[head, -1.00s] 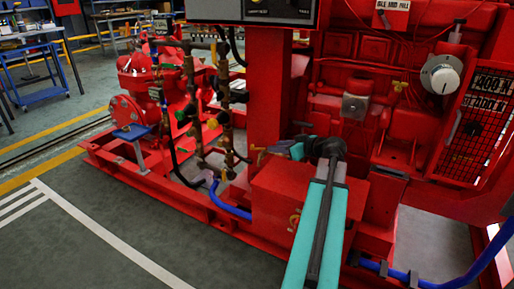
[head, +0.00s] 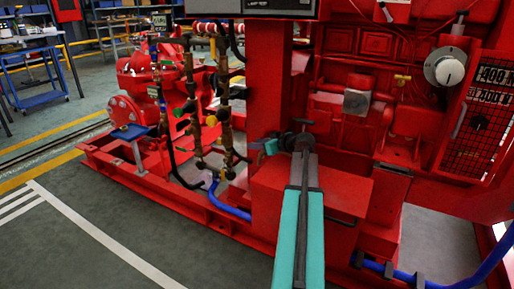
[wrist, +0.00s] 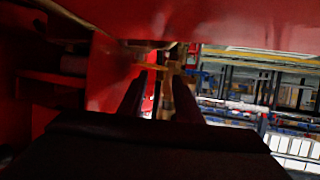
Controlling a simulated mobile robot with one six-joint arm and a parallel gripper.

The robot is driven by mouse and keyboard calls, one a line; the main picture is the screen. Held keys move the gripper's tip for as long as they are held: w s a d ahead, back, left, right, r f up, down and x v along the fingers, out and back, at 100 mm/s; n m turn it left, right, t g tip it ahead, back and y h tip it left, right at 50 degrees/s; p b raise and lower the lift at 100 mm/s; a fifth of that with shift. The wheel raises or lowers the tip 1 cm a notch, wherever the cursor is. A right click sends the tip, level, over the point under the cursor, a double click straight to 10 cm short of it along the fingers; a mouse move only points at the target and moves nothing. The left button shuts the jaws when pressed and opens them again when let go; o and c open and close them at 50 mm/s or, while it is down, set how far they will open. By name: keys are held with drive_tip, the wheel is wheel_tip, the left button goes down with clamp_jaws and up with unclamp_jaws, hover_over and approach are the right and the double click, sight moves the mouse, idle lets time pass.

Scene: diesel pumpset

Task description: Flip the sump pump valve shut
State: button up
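My gripper (wrist: 158,82) is open in the wrist view, with two dark fingers apart and nothing held between them. A yellow lever-like piece (wrist: 150,67) and brass fittings (wrist: 172,66) show beyond the fingertips, dim and blurred. I cannot tell whether the lever is touched. In the head view the arm's end sits beside the red column, and the gripper is small and mostly hidden there. Left of it stand brass pipes (head: 224,100) with valves, one with a green knob (head: 180,113) and one with a yellow knob (head: 212,121). No label marks the sump pump valve.
The red pumpset column (head: 268,80) stands close to the arm's end. A red block (head: 325,187) lies just under the arm. A blue hose (head: 230,211) runs along the red base frame. The grey floor (head: 100,230) at front left is clear.

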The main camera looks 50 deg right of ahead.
drive_tip(key=shift+w+f, duration=0.1)
drive_tip(key=shift+w, duration=0.15)
drive_tip(key=shift+c, duration=0.5)
clamp_jaws()
